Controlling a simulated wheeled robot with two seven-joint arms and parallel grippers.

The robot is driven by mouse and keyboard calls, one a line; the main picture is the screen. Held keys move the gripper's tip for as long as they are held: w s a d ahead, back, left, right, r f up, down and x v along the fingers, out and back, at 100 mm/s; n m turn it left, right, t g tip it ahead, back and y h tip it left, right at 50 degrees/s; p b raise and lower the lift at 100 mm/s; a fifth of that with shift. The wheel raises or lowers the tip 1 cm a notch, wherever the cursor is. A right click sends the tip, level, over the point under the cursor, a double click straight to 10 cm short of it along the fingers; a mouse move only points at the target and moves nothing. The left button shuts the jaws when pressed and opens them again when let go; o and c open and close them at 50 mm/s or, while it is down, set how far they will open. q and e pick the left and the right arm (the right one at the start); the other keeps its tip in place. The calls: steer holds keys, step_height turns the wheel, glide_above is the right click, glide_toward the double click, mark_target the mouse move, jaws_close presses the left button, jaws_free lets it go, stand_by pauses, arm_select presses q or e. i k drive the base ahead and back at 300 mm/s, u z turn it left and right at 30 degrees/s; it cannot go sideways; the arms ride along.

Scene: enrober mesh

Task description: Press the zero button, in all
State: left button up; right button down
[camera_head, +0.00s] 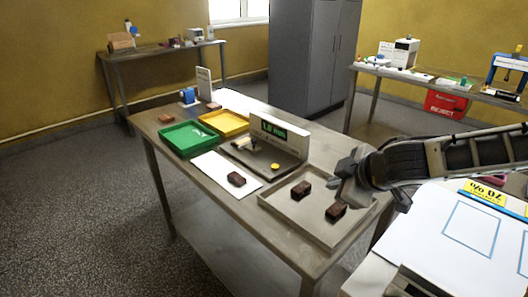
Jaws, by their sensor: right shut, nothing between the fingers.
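A scale (290,143) with an upright display (273,129) stands on the metal table. Its lit green digits seem to read about 1.0; the unit is too small to read. A round yellow button (275,166) sits at the front of its base; I cannot read a label on it. A small dark object (254,144) is at the scale's plate. My right gripper (340,188) is shut and empty, above the right part of the grey tray, to the right of the scale and apart from the button. My left gripper is not in view.
The grey tray (282,207) holds brown blocks (302,189). Another brown block (237,179) lies on a white sheet (217,168). Green (188,139) and yellow (224,123) trays stand to the left. A white board (440,225) fills the lower right.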

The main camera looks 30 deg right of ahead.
mark_target(275, 167)
steer(key=z, duration=0.1)
steer(key=i, duration=0.85)
steer(key=u, duration=0.1)
